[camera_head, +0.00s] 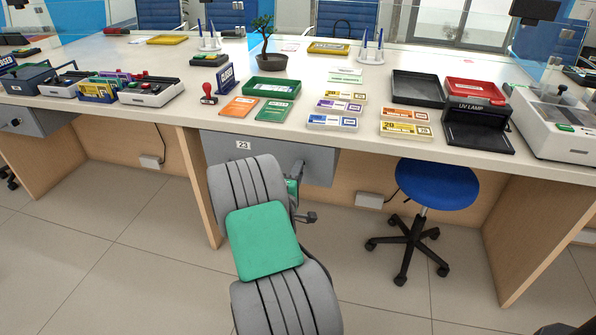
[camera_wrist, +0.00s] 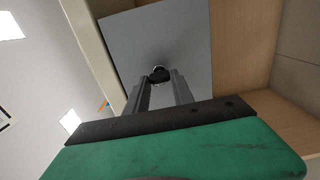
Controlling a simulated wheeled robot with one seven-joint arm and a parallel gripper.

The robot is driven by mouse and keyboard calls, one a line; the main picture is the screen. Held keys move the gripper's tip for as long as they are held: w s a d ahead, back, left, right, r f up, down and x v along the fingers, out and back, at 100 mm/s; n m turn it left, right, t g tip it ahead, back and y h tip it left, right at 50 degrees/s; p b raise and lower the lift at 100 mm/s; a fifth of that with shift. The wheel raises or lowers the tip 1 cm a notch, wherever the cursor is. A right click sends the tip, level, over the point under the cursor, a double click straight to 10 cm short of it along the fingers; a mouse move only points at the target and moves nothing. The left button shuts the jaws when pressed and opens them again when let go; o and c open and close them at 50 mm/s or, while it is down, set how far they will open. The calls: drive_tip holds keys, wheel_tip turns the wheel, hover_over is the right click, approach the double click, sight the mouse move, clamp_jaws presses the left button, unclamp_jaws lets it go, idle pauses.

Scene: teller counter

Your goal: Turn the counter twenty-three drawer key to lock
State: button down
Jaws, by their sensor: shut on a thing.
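The counter twenty-three drawer (camera_head: 225,155) is a grey unit under the counter, with a white "23" label (camera_head: 243,145) on its front. My arm covers part of that front in the head view. My gripper (camera_wrist: 160,82) reaches up to the grey drawer front (camera_wrist: 195,40) in the wrist view. Its two fingers are shut on the small dark key (camera_wrist: 159,73) at the lock. A light ring shows around the key's base. The key's exact turn angle is too small to tell. In the head view my gripper (camera_head: 299,168) is at the drawer front, with the key hidden.
The countertop (camera_head: 220,60) above holds banknote bundles (camera_head: 333,122), a green tray (camera_head: 272,87) and a UV lamp (camera_head: 478,125). A wooden panel (camera_head: 198,185) stands left of the drawer. A blue stool (camera_head: 437,185) stands to the right. Floor between is clear.

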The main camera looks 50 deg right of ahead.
idle(0.4)
drive_tip(key=c, duration=1.1)
unclamp_jaws()
drive_tip(key=v, duration=0.7)
drive_tip(key=shift+s+a, duration=0.2)
drive_tip(key=shift+a, duration=0.15)
